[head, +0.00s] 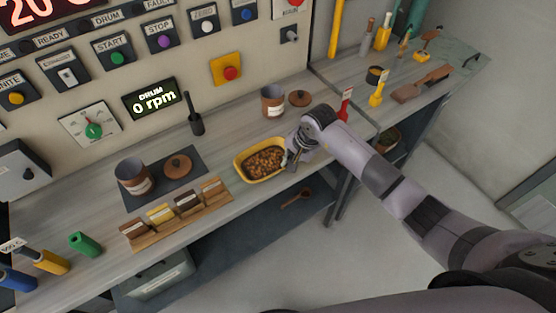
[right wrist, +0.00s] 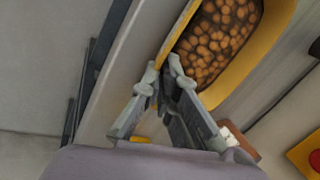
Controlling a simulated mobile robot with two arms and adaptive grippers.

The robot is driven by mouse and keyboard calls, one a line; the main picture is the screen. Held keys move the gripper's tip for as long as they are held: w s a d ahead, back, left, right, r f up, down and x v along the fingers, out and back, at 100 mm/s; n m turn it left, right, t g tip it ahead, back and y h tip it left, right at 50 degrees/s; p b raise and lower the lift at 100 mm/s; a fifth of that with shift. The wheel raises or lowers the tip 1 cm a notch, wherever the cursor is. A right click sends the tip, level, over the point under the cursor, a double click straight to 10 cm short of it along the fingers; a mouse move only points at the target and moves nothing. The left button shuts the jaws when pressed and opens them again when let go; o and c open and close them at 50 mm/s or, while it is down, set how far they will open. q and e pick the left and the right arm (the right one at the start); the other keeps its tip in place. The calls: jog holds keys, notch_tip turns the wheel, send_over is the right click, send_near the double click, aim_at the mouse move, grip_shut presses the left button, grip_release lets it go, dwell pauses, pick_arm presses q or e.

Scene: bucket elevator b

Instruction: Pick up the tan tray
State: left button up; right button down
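The tan tray (head: 239,170) is a yellowish, rounded, shallow tray full of brown nut-like pieces. It is on the grey bench, near the front edge. In the right wrist view the tray (right wrist: 268,62) fills the upper right, with its rim running down to my fingertips. My right gripper (head: 288,161) is at the tray's right end. In the right wrist view the fingertips of the right gripper (right wrist: 162,72) are close together, with the rim between them. I cannot tell whether the tray is clear of the bench. My left gripper is not in view.
A wooden rack (head: 178,223) and a dark mat with a brown canister (head: 134,179) are left of the tray. Another canister (head: 272,102) and its lid (head: 300,98) stand behind it. A control panel with a red button (head: 230,73) rises at the back.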

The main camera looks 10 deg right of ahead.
notch_tip(320, 180, up, 20)
jog(key=b, duration=0.6)
jog(key=shift+a, duration=0.1)
dwell(0.9)
